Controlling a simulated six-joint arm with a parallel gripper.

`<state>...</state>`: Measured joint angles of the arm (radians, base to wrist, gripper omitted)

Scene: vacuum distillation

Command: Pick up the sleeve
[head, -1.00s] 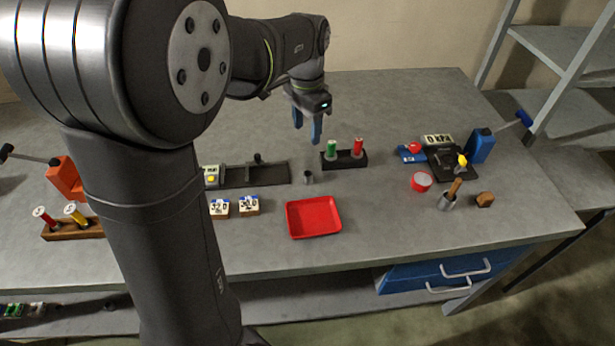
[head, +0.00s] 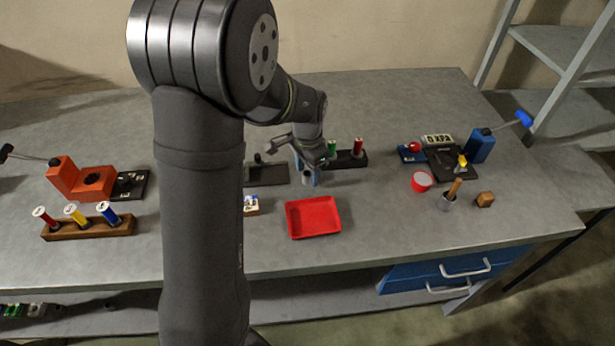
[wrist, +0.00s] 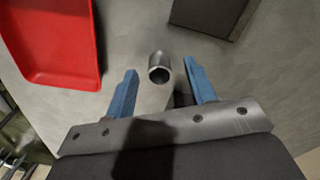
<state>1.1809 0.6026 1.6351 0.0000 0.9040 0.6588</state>
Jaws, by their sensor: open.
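The sleeve is a small grey metal cylinder, open at its end, on the grey bench; in the wrist view the sleeve (wrist: 159,66) lies just beyond and between the blue fingertips. In the head view the sleeve (head: 308,178) is partly hidden behind the fingers. My gripper (head: 307,172) is low over the bench, tilted, with its fingers around the sleeve's spot. In the wrist view my gripper (wrist: 160,76) is open, with a gap on both sides of the sleeve and nothing held.
A red tray (head: 313,217) lies just in front of the sleeve. A dark rack with a green and a red vial (head: 358,148) stands close behind to the right. A red round cup (head: 421,182) is farther right. Bench between tray and cup is clear.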

